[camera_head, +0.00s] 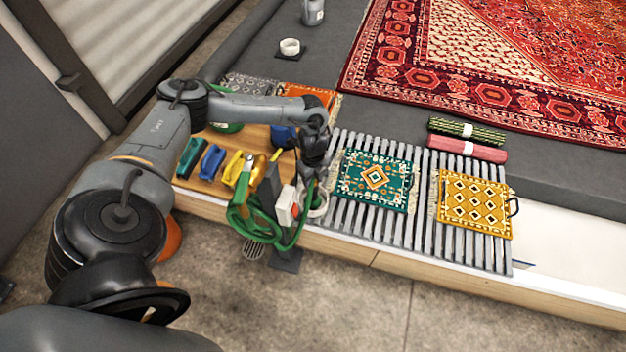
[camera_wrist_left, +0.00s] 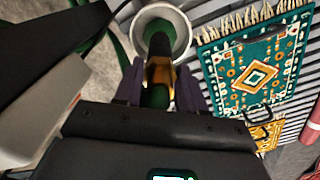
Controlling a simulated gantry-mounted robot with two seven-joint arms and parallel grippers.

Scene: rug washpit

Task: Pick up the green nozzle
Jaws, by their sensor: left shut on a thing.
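The green nozzle (camera_wrist_left: 157,92), with a brass-coloured collar, shows between the two dark fingers in the left wrist view. My left gripper (camera_wrist_left: 160,84) is shut on it; the gripper also shows in the head view (camera_head: 310,178), above the front edge of the wooden board. A white ring or cup (camera_wrist_left: 183,38) lies just beyond the fingertips, with green and dark parts inside it. I cannot tell whether the nozzle touches it. In the head view the nozzle is mostly hidden by the gripper. Green hose (camera_head: 262,232) hangs in loops below and left of the gripper.
A grey slatted rack (camera_head: 424,215) to the right holds a green rug (camera_head: 376,205) and a yellow rug (camera_head: 474,222). Blue (camera_head: 212,162) and yellow (camera_head: 234,168) tools lie left of the gripper. A large red rug (camera_head: 490,100) covers the back right.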

